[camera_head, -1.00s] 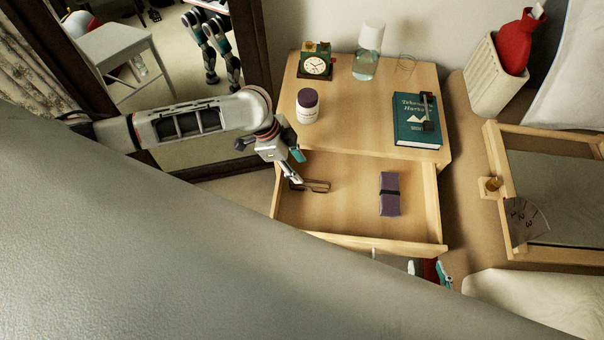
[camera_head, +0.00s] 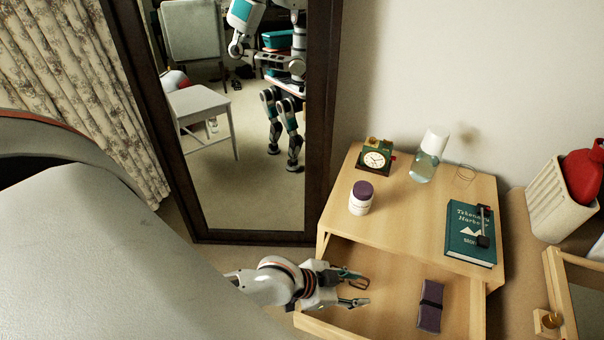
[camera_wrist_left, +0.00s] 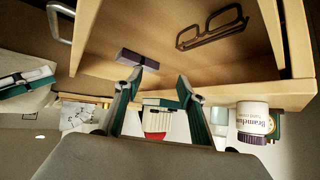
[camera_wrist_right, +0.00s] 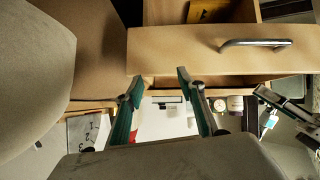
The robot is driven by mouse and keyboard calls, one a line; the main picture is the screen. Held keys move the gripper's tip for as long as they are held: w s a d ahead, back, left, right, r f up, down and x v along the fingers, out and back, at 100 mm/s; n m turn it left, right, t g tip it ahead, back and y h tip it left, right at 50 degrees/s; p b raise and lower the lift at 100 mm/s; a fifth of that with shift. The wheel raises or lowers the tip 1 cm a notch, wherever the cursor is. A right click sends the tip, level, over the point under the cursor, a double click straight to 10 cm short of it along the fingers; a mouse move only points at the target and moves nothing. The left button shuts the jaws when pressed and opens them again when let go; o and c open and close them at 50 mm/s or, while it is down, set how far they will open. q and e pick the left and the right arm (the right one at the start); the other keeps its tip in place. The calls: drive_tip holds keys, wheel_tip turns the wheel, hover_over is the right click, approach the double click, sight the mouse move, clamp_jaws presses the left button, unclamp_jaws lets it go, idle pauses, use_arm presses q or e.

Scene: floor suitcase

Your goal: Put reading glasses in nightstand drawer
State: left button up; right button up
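The reading glasses (camera_wrist_left: 212,28), dark-framed, lie on the floor of the open nightstand drawer (camera_wrist_left: 165,85) in the left wrist view. They are apart from the fingers there. In the head view, my left gripper (camera_head: 362,292) is over the left part of the drawer (camera_head: 395,285) and largely covers the glasses. The left wrist view shows its fingers (camera_wrist_left: 158,82) apart with nothing between them. My right gripper (camera_wrist_right: 154,85) is open and empty in its wrist view, facing the handled drawer front (camera_wrist_right: 200,52). It is out of the head view.
A purple case with a dark band (camera_head: 431,305) lies in the drawer's right part. On the nightstand top (camera_head: 410,210) stand a clock (camera_head: 376,160), a purple-capped jar (camera_head: 361,198), a lamp (camera_head: 427,158) and a green book (camera_head: 470,233). A mirror (camera_head: 240,190) stands left.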

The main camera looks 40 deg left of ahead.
use_arm(q)
drive_tip(key=s+a+n+t+y, duration=0.2)
drive_tip(key=s+a+n+y, duration=0.2)
drive_tip(key=s+a, duration=0.4)
drive_tip(key=a, duration=0.2)
drive_tip(key=shift+s+a+f+t, duration=0.2)
drive_tip(key=shift+a+f+t, duration=0.15)
drive_tip(key=shift+f+t, duration=0.05)
